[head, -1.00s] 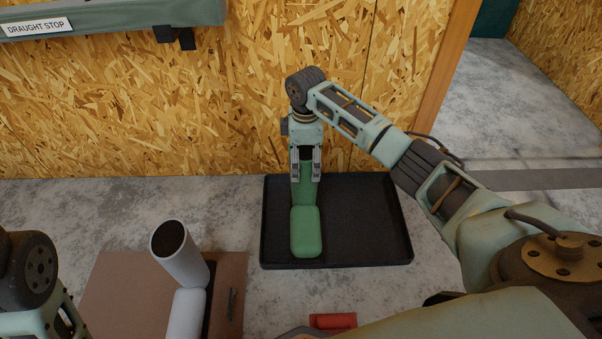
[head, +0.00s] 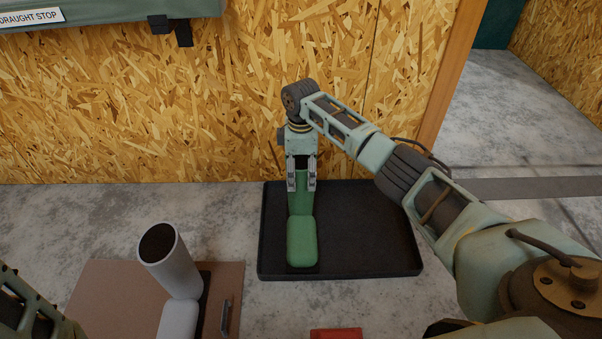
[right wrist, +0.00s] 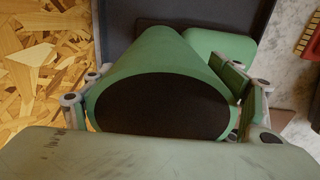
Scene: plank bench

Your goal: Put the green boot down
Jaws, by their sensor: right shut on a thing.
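The green boot (head: 301,240) is upright at the left side of a black tray (head: 372,230), its toe towards me. My right gripper (head: 302,186) is shut on the top of its shaft, one finger on each side. In the right wrist view the dark opening of the green boot (right wrist: 160,106) faces the camera between the fingers. The boot's sole appears to be in the tray, but I cannot see whether it touches the floor of it. My left arm shows only in part at the lower left of the head view; its gripper is out of frame.
A white boot (head: 172,262) stands on a brown mat (head: 105,285) left of the tray. A red object (head: 336,334) lies in front of the tray. A chipboard wall (head: 220,110) rises close behind. The tray's right part is empty.

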